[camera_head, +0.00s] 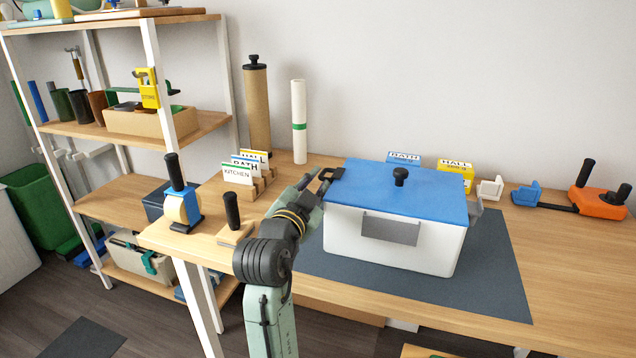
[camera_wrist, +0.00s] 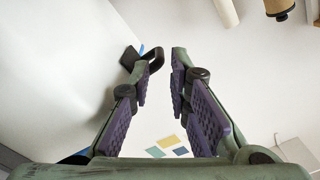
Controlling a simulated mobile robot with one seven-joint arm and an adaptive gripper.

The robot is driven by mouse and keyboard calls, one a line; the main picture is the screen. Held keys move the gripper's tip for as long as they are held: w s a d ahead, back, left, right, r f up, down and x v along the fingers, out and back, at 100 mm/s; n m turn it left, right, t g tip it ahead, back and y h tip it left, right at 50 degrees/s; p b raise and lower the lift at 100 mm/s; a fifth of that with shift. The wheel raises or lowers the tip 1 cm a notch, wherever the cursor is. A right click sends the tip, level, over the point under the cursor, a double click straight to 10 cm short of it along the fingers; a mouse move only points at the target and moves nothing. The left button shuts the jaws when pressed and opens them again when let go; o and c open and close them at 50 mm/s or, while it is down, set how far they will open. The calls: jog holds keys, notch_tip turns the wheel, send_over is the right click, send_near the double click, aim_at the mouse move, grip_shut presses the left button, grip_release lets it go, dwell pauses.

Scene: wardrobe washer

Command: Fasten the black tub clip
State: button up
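The white tub (camera_head: 350,240) stands on the dark mat with its blue lid (camera_head: 435,195) on top. The black tub clip (camera_head: 332,174) is at the lid's left edge, its loop sticking out to the left rather than lying down against the wall. In the wrist view the black clip (camera_wrist: 130,58) shows at the tub wall, its loop beside the left fingertip. My gripper (camera_head: 313,178) is just left of the clip; in the wrist view its fingers (camera_wrist: 160,68) are apart with nothing between them. Whether a finger touches the clip I cannot tell.
A light grey clip (camera_head: 475,212) sticks out at the tub's right side. A card holder (camera_head: 262,185) and a black-handled tool (camera_head: 233,215) stand left of my arm. Orange and blue tools (camera_head: 600,203) lie at the right. The dark mat (camera_head: 495,265) is bare in front.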

jog(key=v, duration=1)
jog(key=shift+s+f, duration=0.15)
jog(key=shift+s, duration=0.05)
